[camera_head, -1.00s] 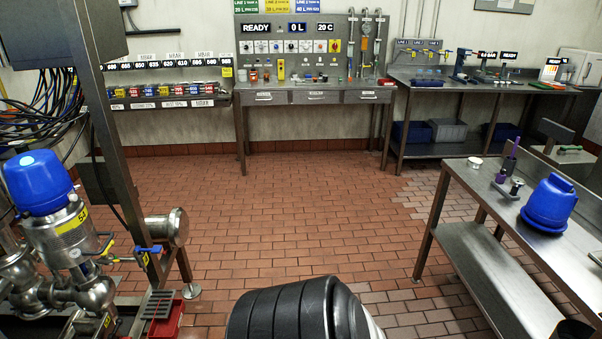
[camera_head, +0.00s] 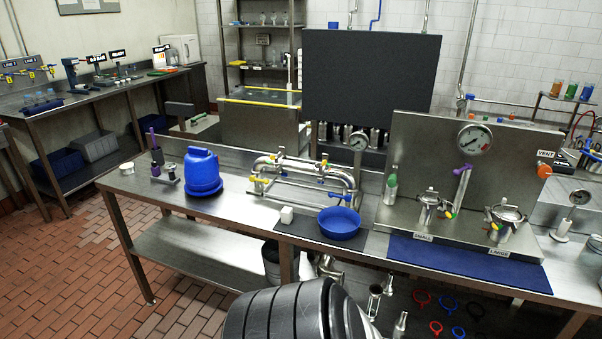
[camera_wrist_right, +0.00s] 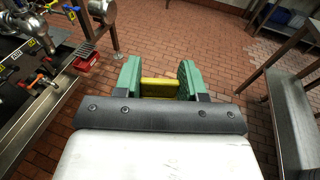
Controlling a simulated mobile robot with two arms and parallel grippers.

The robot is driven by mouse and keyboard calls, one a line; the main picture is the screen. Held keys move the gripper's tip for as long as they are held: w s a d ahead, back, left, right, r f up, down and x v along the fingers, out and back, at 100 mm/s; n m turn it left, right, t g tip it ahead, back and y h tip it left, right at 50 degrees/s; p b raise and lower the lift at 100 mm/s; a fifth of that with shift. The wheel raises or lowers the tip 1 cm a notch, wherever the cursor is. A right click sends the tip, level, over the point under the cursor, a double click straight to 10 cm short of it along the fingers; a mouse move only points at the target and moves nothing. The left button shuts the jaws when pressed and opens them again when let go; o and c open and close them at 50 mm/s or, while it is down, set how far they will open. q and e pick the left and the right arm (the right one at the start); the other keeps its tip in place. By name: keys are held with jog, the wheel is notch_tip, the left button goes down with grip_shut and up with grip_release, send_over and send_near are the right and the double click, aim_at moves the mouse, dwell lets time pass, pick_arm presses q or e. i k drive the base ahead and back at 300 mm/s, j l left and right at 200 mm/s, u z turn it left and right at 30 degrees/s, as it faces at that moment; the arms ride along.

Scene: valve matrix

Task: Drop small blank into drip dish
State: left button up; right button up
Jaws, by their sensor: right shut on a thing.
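In the right wrist view my right gripper (camera_wrist_right: 160,85) has green fingers shut on a yellow piece (camera_wrist_right: 160,88). The piece shows as a flat yellow face between the fingers; whether it is the small blank I cannot tell. The gripper is over the tiled floor, away from the bench. In the head view a round blue dish (camera_head: 339,223), which looks like the drip dish, sits on a dark mat on the steel bench. Its inside looks empty. Neither gripper shows in the head view, and my left gripper is not in view.
A blue container (camera_head: 202,172) is further left. A gauge panel (camera_head: 440,160) with clamped fittings is at right. The floor (camera_head: 75,265) at left is clear.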

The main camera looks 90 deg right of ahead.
aim_at(344, 228)
jog(key=z, duration=2.3)
